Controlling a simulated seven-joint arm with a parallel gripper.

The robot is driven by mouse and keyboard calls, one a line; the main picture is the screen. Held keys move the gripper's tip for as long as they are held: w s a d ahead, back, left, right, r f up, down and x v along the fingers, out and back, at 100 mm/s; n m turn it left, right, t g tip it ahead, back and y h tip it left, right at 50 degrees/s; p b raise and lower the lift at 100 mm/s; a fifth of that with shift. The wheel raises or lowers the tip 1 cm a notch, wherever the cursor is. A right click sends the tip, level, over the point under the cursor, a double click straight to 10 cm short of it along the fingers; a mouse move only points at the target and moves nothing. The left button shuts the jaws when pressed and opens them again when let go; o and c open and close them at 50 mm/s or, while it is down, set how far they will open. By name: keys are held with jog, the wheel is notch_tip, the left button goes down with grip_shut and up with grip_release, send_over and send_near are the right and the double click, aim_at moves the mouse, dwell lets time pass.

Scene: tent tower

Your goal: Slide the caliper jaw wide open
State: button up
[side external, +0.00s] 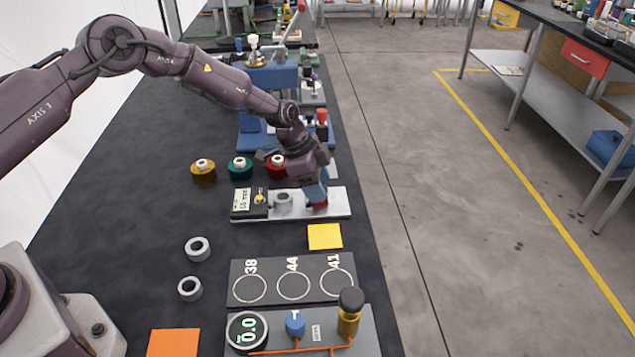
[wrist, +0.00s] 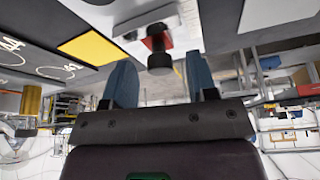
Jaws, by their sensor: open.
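The caliper (side external: 335,206) is a flat metal plate lying across the table, with a digital display block (side external: 242,200) at its left end. A grey ring (side external: 283,198) sits on it, just right of the block. The red sliding jaw (side external: 320,206) is to the right of the ring and partly hidden by my gripper (side external: 317,192). In the wrist view, the jaw carries a dark knob (wrist: 159,60). My gripper (wrist: 160,72) is open, its two blue fingers on either side of the knob in that picture. I cannot tell whether either finger touches it.
A yellow square (side external: 324,236) and a board with rings marked 38, 44 and 41 (side external: 270,268) lie nearer the camera. Two loose grey rings (side external: 197,249) are left of them. Yellow, green and red spools (side external: 240,168) stand behind the caliper. The table's right edge is close to the plate.

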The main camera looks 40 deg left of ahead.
jog(key=v, duration=1.3)
jog(key=shift+d, duration=0.1)
jog(key=s+a+r+n+t+y, duration=0.1)
jog(key=s+r+n, duration=0.3)
jog(key=s, duration=0.7)
jog(key=s+a+r+n+t+y, duration=0.1)
jog(key=s+r+n, duration=0.2)
jog(key=s+r, duration=0.6)
jog(key=s+a+r+n+t+y, duration=0.1)
jog(key=s+r+n, duration=0.3)
jog(key=s, duration=0.9)
jog(key=shift+s+r+n+y, duration=0.25)
jog(key=shift+r+y, duration=0.25)
jog(key=shift+r, duration=0.75)
